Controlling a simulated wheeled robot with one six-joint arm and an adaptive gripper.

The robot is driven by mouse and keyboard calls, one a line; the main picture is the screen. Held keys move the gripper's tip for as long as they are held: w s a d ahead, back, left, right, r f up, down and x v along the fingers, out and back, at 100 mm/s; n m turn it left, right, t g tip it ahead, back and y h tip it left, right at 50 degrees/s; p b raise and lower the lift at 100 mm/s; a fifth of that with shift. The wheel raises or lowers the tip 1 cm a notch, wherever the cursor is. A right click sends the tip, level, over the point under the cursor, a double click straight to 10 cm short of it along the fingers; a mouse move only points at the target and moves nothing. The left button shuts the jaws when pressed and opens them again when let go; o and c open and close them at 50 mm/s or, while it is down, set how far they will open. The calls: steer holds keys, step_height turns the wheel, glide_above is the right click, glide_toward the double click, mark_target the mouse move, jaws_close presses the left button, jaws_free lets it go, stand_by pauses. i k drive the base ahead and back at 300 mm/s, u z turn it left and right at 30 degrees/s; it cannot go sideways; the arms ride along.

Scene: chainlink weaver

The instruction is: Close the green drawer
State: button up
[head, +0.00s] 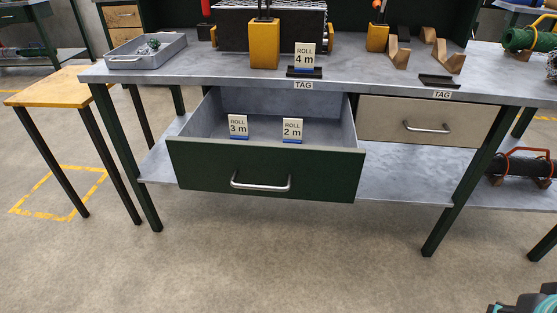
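The green drawer (265,174) is pulled well out from under the grey workbench. Its dark green front has a silver bar handle (260,184). Inside, on the grey floor, stand two cards, "ROLL 3 m" (238,127) and "ROLL 2 m" (292,130). My gripper is not clearly seen; only a small dark and teal shape shows at the bottom right corner, and I cannot tell what part it is. Nothing in view touches the drawer.
The workbench (190,77) holds a grey tray (146,52), a "ROLL 4 m" card (305,57) and wooden cradles. A beige drawer (432,124) at right is shut. A yellow stool (55,88) stands at left. The floor in front is clear.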

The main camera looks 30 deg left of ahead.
mark_target(327, 165)
steer(key=i, duration=0.7)
steer(key=u, duration=2.2)
